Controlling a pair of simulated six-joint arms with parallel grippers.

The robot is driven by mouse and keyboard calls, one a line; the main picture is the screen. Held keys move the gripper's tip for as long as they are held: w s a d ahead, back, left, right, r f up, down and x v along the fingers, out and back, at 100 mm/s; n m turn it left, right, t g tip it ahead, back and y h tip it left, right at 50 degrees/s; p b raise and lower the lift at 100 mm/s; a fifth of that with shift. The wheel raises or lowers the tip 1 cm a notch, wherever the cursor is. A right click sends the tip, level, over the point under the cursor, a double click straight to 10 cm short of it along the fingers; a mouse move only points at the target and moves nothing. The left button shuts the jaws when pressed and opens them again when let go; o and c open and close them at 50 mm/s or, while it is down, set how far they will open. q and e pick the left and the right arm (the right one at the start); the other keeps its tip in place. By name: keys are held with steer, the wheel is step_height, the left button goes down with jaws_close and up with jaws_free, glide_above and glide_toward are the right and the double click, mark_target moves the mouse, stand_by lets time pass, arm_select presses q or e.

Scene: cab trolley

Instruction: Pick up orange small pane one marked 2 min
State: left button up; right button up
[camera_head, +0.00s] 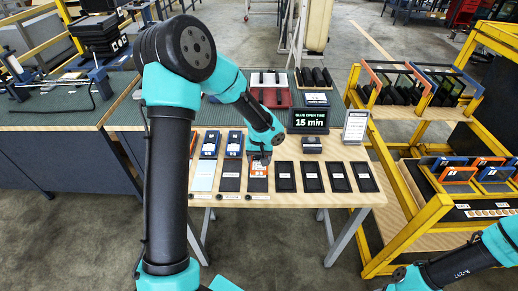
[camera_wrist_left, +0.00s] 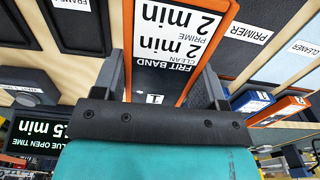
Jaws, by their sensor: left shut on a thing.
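The orange-framed small pane (camera_head: 258,170) is on the front table among a row of dark pads. In the left wrist view the pane (camera_wrist_left: 180,50) shows an orange rim, a dark face, and labels reading "2 min" for clean and for prime. My left gripper (camera_head: 262,159) is over its far end, shut on it, with one finger at each side in the wrist view. Whether the pane is clear of the table cannot be told. My right arm enters at lower right; its gripper is not seen.
The table (camera_head: 330,203) holds several dark trays right of the pane, a primer pad (camera_head: 230,176) and a cleaner pad (camera_head: 203,176) left. Blue panes (camera_head: 210,145) lie behind. A "15 min" display (camera_head: 308,119) stands at the back. A yellow trolley (camera_head: 415,215) is at right.

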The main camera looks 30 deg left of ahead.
arm_select(q)
steer(key=shift+s+d, duration=0.55)
steer(key=shift+s, duration=0.3)
